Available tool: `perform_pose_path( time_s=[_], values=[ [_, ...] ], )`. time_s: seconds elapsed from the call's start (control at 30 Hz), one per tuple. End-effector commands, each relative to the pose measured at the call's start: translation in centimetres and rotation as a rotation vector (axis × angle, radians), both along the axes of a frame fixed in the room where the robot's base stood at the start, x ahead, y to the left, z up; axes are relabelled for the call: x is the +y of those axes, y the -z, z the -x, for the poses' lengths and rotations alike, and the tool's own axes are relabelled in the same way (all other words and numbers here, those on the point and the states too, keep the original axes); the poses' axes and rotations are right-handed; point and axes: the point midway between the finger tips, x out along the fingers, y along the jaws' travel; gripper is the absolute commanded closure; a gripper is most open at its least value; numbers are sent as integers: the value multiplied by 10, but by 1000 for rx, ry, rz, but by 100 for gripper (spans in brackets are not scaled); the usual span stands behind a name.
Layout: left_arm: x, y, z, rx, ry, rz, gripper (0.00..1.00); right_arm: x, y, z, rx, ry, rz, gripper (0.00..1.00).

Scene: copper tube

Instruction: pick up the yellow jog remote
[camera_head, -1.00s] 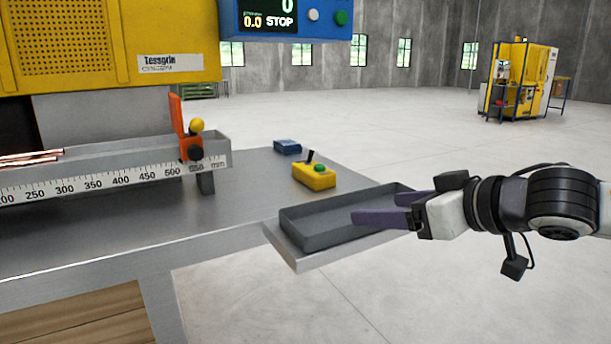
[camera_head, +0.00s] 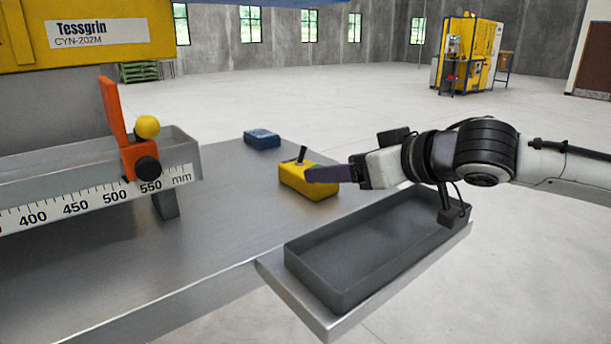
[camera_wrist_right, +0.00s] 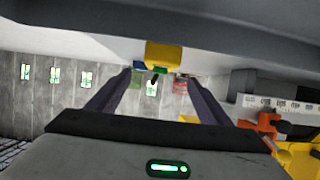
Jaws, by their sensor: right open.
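The yellow jog remote (camera_head: 309,184) sits on the grey metal table, with a black joystick standing up from its top. My right gripper (camera_head: 312,174) reaches in from the right, and its purple fingers overlap the remote's right side in the head view. In the right wrist view the gripper (camera_wrist_right: 160,84) is open, its two fingers spread apart. The remote (camera_wrist_right: 164,55) shows there between and beyond the fingertips, which hold nothing. I cannot tell whether a finger touches it. My left gripper is not in view.
A dark grey tray (camera_head: 330,291) lies on a metal shelf at the table's right edge. A small blue box (camera_head: 262,139) sits behind the remote. An orange stop (camera_head: 120,125) with a yellow ball stands on the ruled rail at left. The table between rail and remote is clear.

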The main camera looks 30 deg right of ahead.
Motion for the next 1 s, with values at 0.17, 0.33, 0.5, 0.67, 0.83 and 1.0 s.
perform_pose_path(
  time_s=[0.17, 0.33, 0.5, 0.67, 0.83, 1.0],
  values=[
    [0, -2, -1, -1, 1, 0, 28, 1, 5, -11, 2, 0, 0, 27],
    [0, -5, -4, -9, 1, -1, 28, 2, 8, -20, 1, -1, -3, 27],
    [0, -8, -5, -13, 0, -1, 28, 5, 17, -41, 1, -1, -5, 27],
    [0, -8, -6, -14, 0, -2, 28, 6, 23, -57, 1, -1, -3, 27],
    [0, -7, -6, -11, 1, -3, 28, 5, 25, -60, 2, 1, 1, 27],
    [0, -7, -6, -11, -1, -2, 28, 5, 26, -60, 2, 1, 1, 34]
  ],
)
